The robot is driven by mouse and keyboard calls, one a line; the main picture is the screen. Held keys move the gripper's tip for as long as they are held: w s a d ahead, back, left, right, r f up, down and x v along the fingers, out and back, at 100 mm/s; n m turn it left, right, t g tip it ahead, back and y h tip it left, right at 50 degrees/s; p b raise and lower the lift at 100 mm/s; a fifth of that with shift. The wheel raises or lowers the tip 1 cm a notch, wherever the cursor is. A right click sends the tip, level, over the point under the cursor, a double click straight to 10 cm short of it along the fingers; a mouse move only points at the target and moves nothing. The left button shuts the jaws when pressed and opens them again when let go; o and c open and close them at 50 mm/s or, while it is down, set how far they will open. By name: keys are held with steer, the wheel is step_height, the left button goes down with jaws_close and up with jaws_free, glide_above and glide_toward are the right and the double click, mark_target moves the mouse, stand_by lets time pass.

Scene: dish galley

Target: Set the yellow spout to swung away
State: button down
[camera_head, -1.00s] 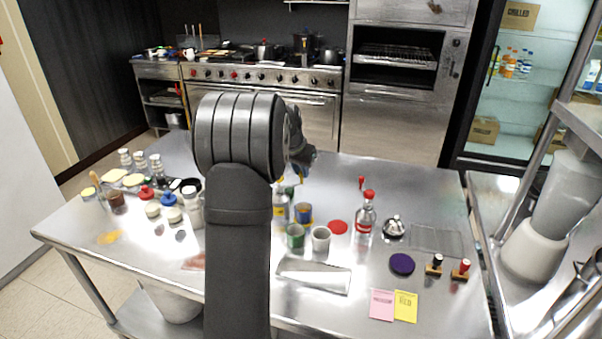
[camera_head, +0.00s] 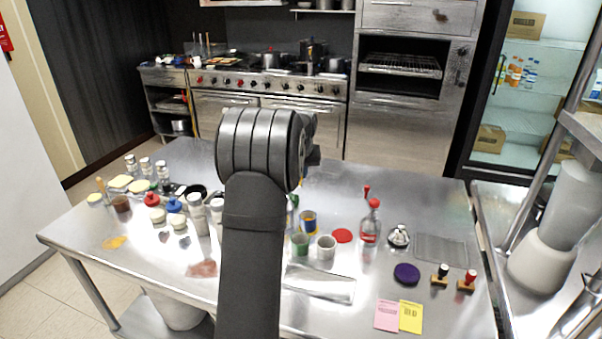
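I cannot pick out the yellow spout for certain. A small yellowish sliver shows just right of my arm's big round joint, too small to identify. My arm rises through the middle of the view and hides part of the table behind it. Only a dark piece of my wrist or gripper (camera_head: 313,155) shows past the right side of that joint. The fingertips are hidden, so I cannot see whether they are open or touching anything.
Right of my arm stand a blue-and-yellow can (camera_head: 308,224), a green cup (camera_head: 300,244), a grey cup (camera_head: 326,248) and a red-capped bottle (camera_head: 370,226). Left are a red-topped jar (camera_head: 153,200) and several other jars. The steel table's (camera_head: 400,185) far right is clear.

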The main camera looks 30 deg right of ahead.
steer(key=shift+r, duration=0.1)
steer(key=c, duration=1.4)
jaws_free()
steer(key=v, duration=1.7)
steer(key=shift+r, duration=0.15)
steer(key=x, duration=1.7)
steer(key=shift+f, duration=0.25)
steer(key=shift+r, duration=0.1)
